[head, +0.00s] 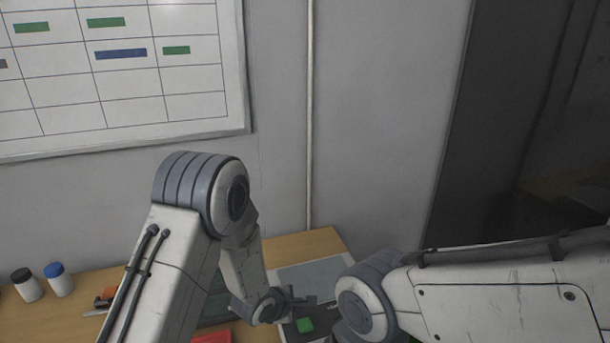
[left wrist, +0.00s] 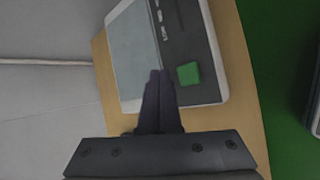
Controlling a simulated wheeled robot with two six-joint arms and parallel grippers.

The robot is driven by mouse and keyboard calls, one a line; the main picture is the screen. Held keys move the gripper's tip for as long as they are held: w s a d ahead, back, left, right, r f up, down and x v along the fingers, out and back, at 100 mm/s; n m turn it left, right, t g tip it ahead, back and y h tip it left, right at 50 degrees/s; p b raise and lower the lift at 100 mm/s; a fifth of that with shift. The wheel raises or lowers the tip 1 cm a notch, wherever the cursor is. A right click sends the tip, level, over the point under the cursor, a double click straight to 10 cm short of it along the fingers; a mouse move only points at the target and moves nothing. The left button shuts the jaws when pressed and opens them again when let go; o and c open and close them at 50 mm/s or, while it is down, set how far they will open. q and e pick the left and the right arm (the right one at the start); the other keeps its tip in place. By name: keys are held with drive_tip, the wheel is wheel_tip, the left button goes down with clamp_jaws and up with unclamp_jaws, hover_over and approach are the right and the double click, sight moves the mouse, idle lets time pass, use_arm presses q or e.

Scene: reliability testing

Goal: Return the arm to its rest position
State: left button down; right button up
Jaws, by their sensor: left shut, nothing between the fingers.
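My left arm (head: 160,270) comes up from the lower left, bends at a raised elbow and reaches down to the table. My left gripper (head: 308,301) is small in the head view, over a flat device beside a green square. In the left wrist view the left gripper (left wrist: 158,75) has its fingers together with nothing between them. The green square (left wrist: 188,74) lies just right of the fingertips in that view. My right arm (head: 500,295) crosses the lower right of the head view. Its gripper is out of the frame.
The flat device (left wrist: 130,55) has a pale panel and a dark strip and sits on the wooden table (head: 295,246). A black-capped bottle (head: 27,286) and a blue-capped bottle (head: 59,281) stand far left. A red item (head: 212,337) lies low in the middle. A wall is behind.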

use_arm(q)
drive_tip(key=s+a+r+m+g+y, duration=0.1)
drive_tip(key=s+r+m+g, duration=0.1)
drive_tip(key=s+r+m, duration=0.4)
drive_tip(key=s+a+r+m+g+y, duration=0.1)
drive_tip(key=s+r+m+g, duration=0.1)
drive_tip(key=s+r+m, duration=0.4)
drive_tip(key=s+a+r+m+g+y, duration=0.1)
drive_tip(key=s+r+m, duration=0.5)
drive_tip(key=s+m, duration=0.7)
drive_tip(key=s+g+y, duration=0.1)
drive_tip(key=s+g, duration=0.1)
drive_tip(key=s, duration=0.3)
drive_tip(key=shift+s+a+r, duration=0.25)
drive_tip(key=shift+s+a, duration=0.1)
drive_tip(key=shift+a, duration=0.05)
